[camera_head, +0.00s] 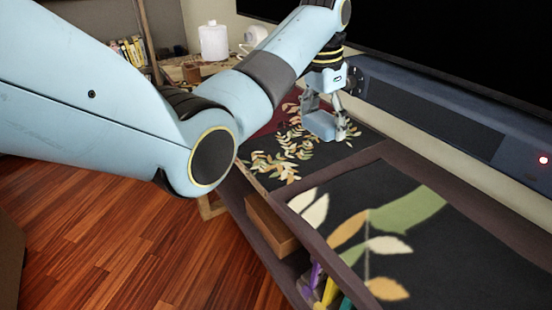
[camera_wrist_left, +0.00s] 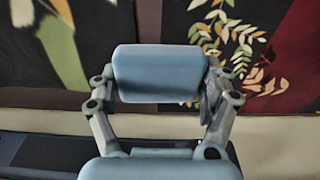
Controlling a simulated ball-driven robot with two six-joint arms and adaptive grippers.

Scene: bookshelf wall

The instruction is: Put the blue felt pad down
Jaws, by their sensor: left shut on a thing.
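The blue felt pad (camera_wrist_left: 160,73) is a light blue block with rounded corners, held between the two fingers of my left gripper (camera_wrist_left: 158,95) in the left wrist view. In the head view the pad (camera_head: 320,125) shows small and grey-blue at the tips of my left gripper (camera_head: 325,116). The gripper is over the dark leaf-patterned top of the low cabinet (camera_head: 345,150), near its back edge. I cannot tell whether the pad touches that surface. My right gripper is not in view.
A long dark soundbar (camera_head: 430,118) lies behind the gripper, below a black screen (camera_head: 460,40). The near patterned panel (camera_head: 440,235) is clear. A white bottle (camera_head: 213,42) stands at the back left. Wooden floor (camera_head: 130,230) lies left of the cabinet.

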